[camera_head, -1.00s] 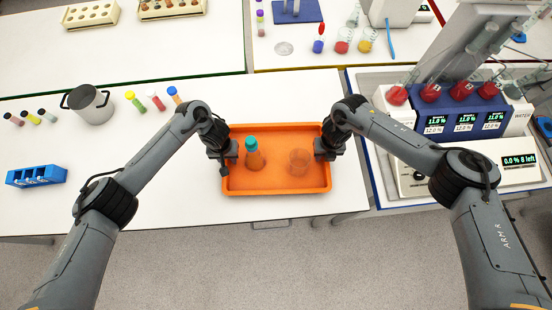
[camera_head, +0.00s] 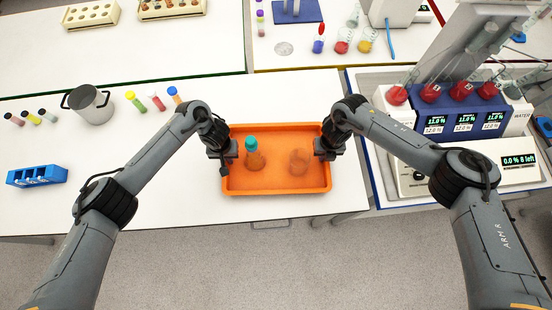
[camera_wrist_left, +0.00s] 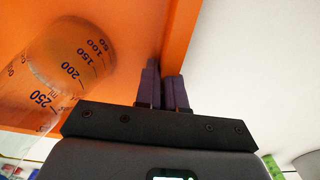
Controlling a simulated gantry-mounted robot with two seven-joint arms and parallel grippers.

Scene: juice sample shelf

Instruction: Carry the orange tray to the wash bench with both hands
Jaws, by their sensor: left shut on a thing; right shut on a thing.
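The orange tray (camera_head: 278,190) is near the front edge of the white bench, between my two grippers. A clear bottle with a teal cap (camera_head: 253,157) stands in its left half. A faint, blurred clear vessel (camera_head: 299,161) is in its right half. My left gripper (camera_head: 228,155) is shut on the tray's left wall. In the left wrist view the fingers (camera_wrist_left: 163,85) are at the orange wall, beside a clear vessel with volume marks (camera_wrist_left: 62,75); its top is out of view. My right gripper (camera_head: 326,150) is shut on the tray's right wall; its fingertips are mostly hidden.
A metal pot (camera_head: 91,104), several capped vials and a blue rack (camera_head: 36,175) stand left on the bench. A dispenser with displays (camera_head: 465,120) stands close on the right. Bare bench lies behind the tray; open floor (camera_head: 270,265) is in front.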

